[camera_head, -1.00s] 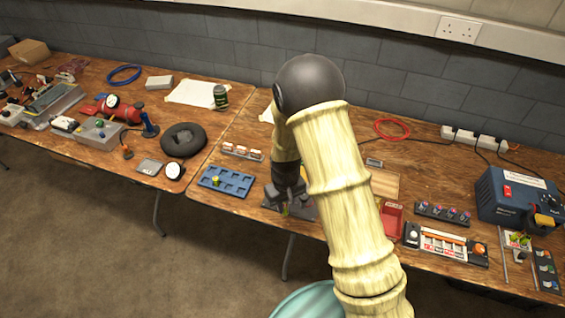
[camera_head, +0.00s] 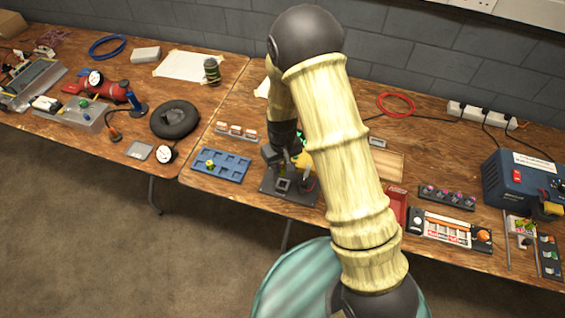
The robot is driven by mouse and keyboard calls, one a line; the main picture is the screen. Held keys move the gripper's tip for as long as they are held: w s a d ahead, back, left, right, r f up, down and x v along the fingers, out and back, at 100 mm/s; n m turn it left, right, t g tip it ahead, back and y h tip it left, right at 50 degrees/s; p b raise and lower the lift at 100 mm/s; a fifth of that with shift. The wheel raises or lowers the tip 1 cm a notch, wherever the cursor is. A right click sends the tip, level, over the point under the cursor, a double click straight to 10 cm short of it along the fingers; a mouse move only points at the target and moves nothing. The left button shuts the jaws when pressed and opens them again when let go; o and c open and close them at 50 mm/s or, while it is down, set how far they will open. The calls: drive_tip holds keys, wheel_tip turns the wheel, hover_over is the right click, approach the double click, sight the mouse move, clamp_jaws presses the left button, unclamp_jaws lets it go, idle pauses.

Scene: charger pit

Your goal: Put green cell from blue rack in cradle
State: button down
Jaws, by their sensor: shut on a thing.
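The blue rack (camera_head: 221,167) lies left of the cradle, with one small yellow-green cell (camera_head: 210,164) in it and its other pockets looking empty. The cradle is a dark grey plate with a square, pale-rimmed socket (camera_head: 283,185) near the table's front edge. My gripper (camera_head: 281,160) is just above and behind the socket, apart from the rack. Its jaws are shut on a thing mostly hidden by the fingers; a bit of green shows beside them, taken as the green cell. A yellow part (camera_head: 304,161) shows right of the fingers, partly behind my arm.
A rack of white-and-orange pieces (camera_head: 236,132) stands behind the blue rack. A red tray (camera_head: 397,205) and a strip of dark sockets (camera_head: 447,197) lie right of my arm. My arm hides the table's middle.

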drive_tip(key=shift+w+d+f+b, duration=0.1)
drive_tip(key=shift+w+f+b, duration=0.05)
drive_tip(key=shift+f+b, duration=2.7)
drive_tip(key=shift+f+p, duration=0.45)
drive_tip(key=shift+p, duration=0.1)
drive_tip(key=shift+f, duration=0.2)
drive_tip(key=shift+f, duration=0.15)
drive_tip(key=shift+d, duration=0.15)
drive_tip(key=shift+f+b, duration=0.65)
drive_tip(key=c, duration=1.2)
unclamp_jaws()
drive_tip(key=shift+r, duration=0.1)
